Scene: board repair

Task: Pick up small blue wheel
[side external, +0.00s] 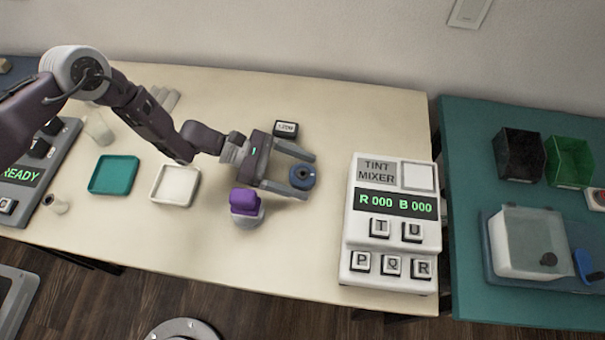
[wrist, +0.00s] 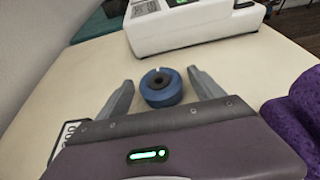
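The small blue wheel (side external: 302,176) lies on the cream table, left of the tint mixer. It has a dark centre hole and also shows in the wrist view (wrist: 161,88). My gripper (side external: 309,174) is low over the table with its fingers spread. In the wrist view my gripper (wrist: 160,79) has one finger on each side of the wheel, with a visible gap on the left and a smaller one on the right. The wheel is between the fingertips and does not look gripped.
The white tint mixer (side external: 392,177) stands to the right, beyond the fingertips. A purple object on a pale round base (side external: 246,203) stands close beside my gripper. A small dark labelled block (side external: 286,128) is behind it. A teal tray (side external: 114,175) and a white tray (side external: 175,186) lie left.

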